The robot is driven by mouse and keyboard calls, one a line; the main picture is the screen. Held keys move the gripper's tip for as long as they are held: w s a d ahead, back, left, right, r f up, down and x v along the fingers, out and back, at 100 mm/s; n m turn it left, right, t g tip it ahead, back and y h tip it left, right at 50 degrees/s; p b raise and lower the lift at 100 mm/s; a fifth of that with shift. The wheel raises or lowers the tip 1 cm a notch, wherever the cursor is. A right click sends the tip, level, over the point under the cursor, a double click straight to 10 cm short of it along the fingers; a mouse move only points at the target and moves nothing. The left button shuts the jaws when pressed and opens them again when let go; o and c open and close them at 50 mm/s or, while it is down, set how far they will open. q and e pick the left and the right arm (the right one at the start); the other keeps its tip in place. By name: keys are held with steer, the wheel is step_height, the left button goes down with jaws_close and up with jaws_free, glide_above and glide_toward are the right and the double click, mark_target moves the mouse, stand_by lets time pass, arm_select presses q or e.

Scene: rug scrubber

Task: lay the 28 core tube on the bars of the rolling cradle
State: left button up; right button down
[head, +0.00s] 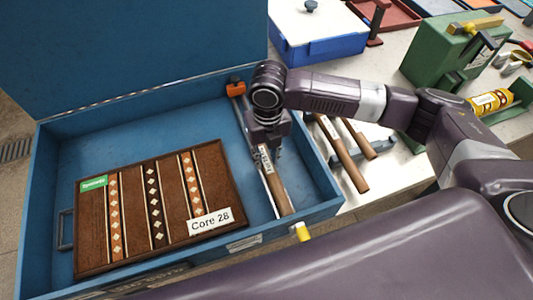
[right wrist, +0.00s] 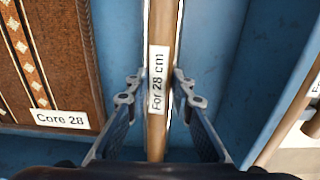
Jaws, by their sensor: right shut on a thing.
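The 28 core tube, brown with a white "For 28 cm" label, shows in the head view (head: 278,192) and in the right wrist view (right wrist: 157,130). My right gripper (head: 268,150) is shut on it from above, one finger on each side in the right wrist view (right wrist: 159,97). Thin pale bars (head: 265,193), apparently the rolling cradle, run along both sides of the tube inside the blue box. An orange block (head: 235,88) stands at their far end. I cannot tell whether the tube touches the bars. My left gripper is not in view.
A patterned brown rug (head: 135,205) with a "Core 28" card lies left in the blue box (head: 330,180). Other brown tubes (head: 341,155) lie on the pale table to the right.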

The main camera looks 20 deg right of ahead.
steer(key=shift+f, duration=0.2)
steer(key=c, duration=1.6)
jaws_free()
steer(key=shift+r, duration=0.1)
step_height(320, 180, up, 12)
steer(key=shift+d+f, duration=0.1)
